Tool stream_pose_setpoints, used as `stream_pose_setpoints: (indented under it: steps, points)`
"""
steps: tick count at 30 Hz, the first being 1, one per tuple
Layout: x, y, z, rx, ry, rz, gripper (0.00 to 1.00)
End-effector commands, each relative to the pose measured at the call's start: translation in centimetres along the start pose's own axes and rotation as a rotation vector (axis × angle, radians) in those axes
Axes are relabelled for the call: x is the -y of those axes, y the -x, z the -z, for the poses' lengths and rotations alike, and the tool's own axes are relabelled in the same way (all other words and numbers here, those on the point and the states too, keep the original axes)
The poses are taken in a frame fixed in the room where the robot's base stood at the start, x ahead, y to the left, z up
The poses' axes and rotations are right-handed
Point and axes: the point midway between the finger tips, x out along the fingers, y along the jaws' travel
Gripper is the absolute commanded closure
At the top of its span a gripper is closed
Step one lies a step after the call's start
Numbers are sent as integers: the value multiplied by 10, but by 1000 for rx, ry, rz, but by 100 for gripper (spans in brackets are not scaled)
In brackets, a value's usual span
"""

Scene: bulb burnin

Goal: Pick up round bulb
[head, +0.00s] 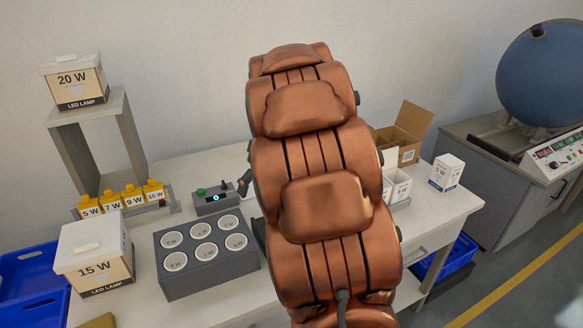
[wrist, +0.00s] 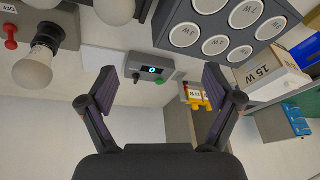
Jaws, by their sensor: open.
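In the wrist view, a white rounded bulb (wrist: 32,73) sits at a black socket (wrist: 46,40) at the far left.
A grey block with several round wells (head: 207,258) stands on the white table (head: 210,312). Behind it is a small control box (head: 215,200). A 15 W carton (head: 94,262) stands left, an open cardboard box (head: 402,130) right. A blue sphere (head: 541,75) is at far right.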

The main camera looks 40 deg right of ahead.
Motion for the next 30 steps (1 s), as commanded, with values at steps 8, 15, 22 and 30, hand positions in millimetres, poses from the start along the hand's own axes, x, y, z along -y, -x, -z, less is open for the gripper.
stream_pose_setpoints:
  steps: [8, 15, 22, 30]
  points:
    - [-134, -7, 22, -137, 89, -88, 10]
    - [-200, -8, 22, -203, 151, -149, 10]
    - [-213, -17, 24, -215, 166, -159, 10]
    - [-216, -37, 29, -214, 166, -159, 10]
